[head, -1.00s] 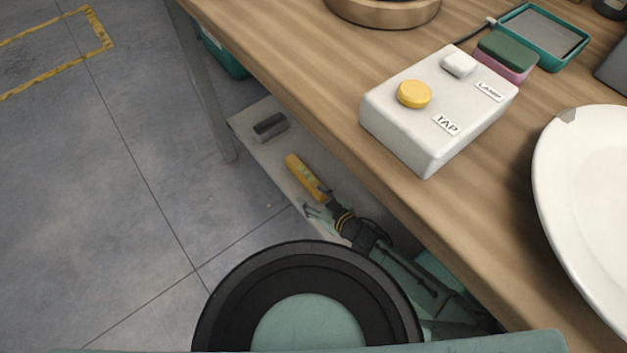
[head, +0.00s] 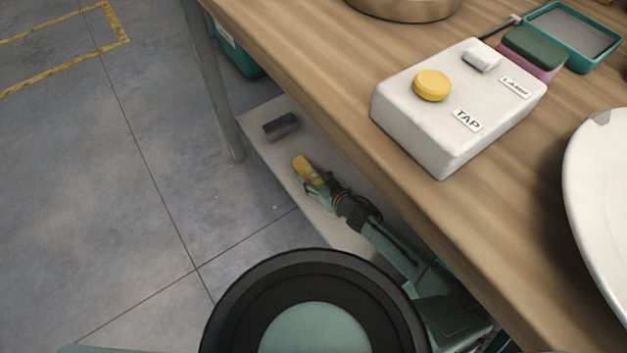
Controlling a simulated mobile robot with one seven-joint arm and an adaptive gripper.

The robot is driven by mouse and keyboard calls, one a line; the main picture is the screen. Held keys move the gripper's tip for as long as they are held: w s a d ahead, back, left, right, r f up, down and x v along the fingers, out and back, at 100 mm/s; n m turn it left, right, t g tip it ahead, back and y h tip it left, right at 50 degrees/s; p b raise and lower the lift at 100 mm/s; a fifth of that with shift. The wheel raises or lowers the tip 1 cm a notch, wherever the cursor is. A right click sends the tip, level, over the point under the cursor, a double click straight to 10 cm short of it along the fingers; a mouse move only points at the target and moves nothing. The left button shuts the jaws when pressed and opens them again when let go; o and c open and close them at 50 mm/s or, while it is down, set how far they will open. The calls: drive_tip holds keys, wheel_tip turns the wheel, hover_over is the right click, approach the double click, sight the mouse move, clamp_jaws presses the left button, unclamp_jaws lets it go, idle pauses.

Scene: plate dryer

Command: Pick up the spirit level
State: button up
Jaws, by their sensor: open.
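The spirit level is a yellow bar (head: 301,167) on the pale shelf under the table. Only its far end shows; my gripper and arm cover the rest. My gripper (head: 316,182) is at the near part of the level, with its fingers open around or just over it. I cannot tell whether the fingers touch it.
A dark grey block (head: 281,126) lies on the shelf (head: 262,112) beyond the level. The wooden table top (head: 330,100) overhangs the shelf on the right. A grey table leg (head: 215,90) stands at the left. A white box with TAP and LAMP labels (head: 450,110) sits on top. Open floor (head: 120,200) lies left.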

drive_tip(key=shift+w, duration=0.1)
clamp_jaws()
idle(0.7)
